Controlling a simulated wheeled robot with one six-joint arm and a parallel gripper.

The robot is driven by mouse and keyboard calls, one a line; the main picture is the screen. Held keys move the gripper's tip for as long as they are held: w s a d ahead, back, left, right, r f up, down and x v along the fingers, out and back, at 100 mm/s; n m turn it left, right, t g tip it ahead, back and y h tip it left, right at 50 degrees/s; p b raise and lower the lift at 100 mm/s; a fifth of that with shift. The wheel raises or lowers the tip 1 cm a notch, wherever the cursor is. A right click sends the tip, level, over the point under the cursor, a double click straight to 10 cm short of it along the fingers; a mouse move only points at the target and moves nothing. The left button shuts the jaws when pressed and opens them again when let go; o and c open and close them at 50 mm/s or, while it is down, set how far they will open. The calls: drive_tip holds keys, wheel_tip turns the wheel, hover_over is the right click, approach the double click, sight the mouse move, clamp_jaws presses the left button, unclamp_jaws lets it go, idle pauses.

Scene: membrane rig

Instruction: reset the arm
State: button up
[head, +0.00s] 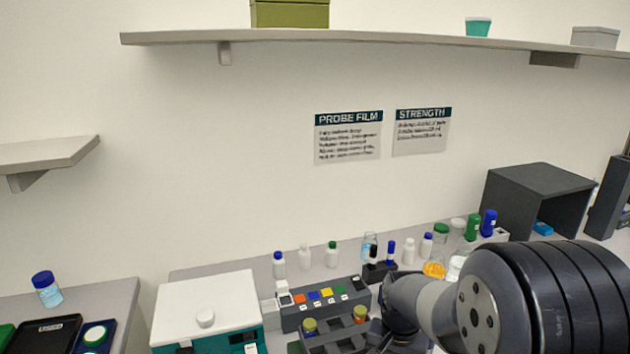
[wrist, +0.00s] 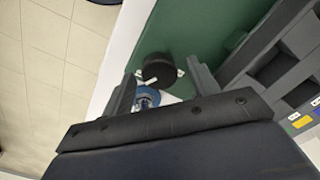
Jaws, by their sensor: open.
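My gripper (wrist: 162,72) is open in the wrist view, its two fingers apart. A black round thing (wrist: 157,68) with small white tabs shows between and beyond the fingers. A blue round thing (wrist: 146,97) shows below it, partly covered by the gripper body. I cannot tell whether the fingers touch either one. In the head view my dark arm fills the lower right, and the gripper's fingers cannot be made out there.
A grey rack with coloured labels (head: 320,305) and a white-topped teal box (head: 205,300) stand on the bench. Several bottles line the back, and a dark open cabinet (head: 535,200) stands at right. In the wrist view, a dark rack (wrist: 285,65) is at right and tiled floor (wrist: 50,60) at left.

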wheel_tip(320, 180, up, 11)
drive_tip(key=shift+m, duration=0.3)
wheel_tip(320, 180, down, 10)
drive_tip(key=shift+f, duration=0.55)
drive_tip(key=n, duration=0.5)
drive_tip(key=shift+n+p, duration=0.4)
drive_tip(key=n+p, duration=0.1)
drive_tip(key=n, duration=0.5)
drive_tip(key=shift+a, duration=0.1)
wheel_tip(320, 180, up, 11)
drive_tip(key=shift+b, duration=0.4)
drive_tip(key=shift+s+f, duration=0.1)
drive_tip(key=shift+f, duration=0.05)
